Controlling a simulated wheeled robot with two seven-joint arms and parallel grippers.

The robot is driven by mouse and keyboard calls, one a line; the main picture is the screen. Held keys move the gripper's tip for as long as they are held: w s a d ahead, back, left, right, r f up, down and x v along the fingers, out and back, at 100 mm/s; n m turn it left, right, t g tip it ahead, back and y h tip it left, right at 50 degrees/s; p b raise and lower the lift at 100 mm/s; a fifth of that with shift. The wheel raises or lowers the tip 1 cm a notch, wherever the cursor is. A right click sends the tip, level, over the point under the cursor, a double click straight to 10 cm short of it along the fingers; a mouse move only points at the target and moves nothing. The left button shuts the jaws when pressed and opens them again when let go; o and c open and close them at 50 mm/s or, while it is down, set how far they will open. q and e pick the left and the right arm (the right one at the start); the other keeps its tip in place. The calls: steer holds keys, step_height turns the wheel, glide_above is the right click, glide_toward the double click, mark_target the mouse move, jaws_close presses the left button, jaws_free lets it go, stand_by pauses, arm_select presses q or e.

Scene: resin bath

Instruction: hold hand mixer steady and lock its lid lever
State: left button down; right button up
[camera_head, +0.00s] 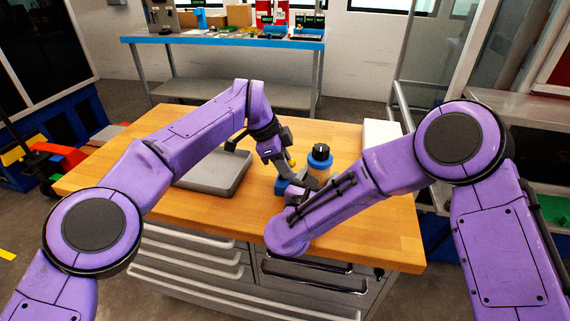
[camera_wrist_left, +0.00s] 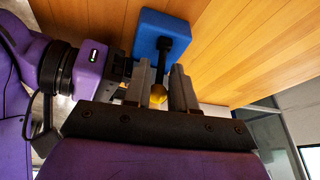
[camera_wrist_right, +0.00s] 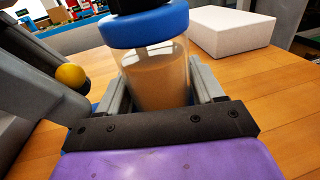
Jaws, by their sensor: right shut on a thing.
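The hand mixer is a clear jar of tan contents (camera_head: 320,170) with a blue lid (camera_head: 320,158) and black top, standing upright on the wooden table. My right gripper (camera_wrist_right: 160,95) is shut on the jar (camera_wrist_right: 158,75), one finger on each side. The lever is a black rod on a blue block (camera_wrist_left: 163,28), ending in a yellow ball (camera_wrist_left: 158,94). The ball also shows in the right wrist view (camera_wrist_right: 71,76), left of the jar. My left gripper (camera_wrist_left: 161,80) is open, its fingers on either side of the ball. In the head view, the arms partly hide the mixer's lower part.
A grey tray (camera_head: 215,182) lies on the table left of the mixer. A white box (camera_wrist_right: 230,35) lies behind and right of it. The front right of the tabletop (camera_head: 385,235) is clear. A blue-edged bench (camera_head: 225,40) with several items stands farther back.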

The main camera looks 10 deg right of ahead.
arm_select(q)
steer(key=shift+d+y, duration=0.2)
steer(key=shift+y, duration=0.2)
steer(key=c, duration=1.3)
jaws_free()
steer(key=v, duration=0.7)
steer(key=shift+s+r, duration=0.15)
steer(key=shift+r, duration=0.05)
steer(key=shift+a, duration=0.1)
arm_select(e)
steer(key=o, duration=1.4)
steer(key=shift+o, duration=0.2)
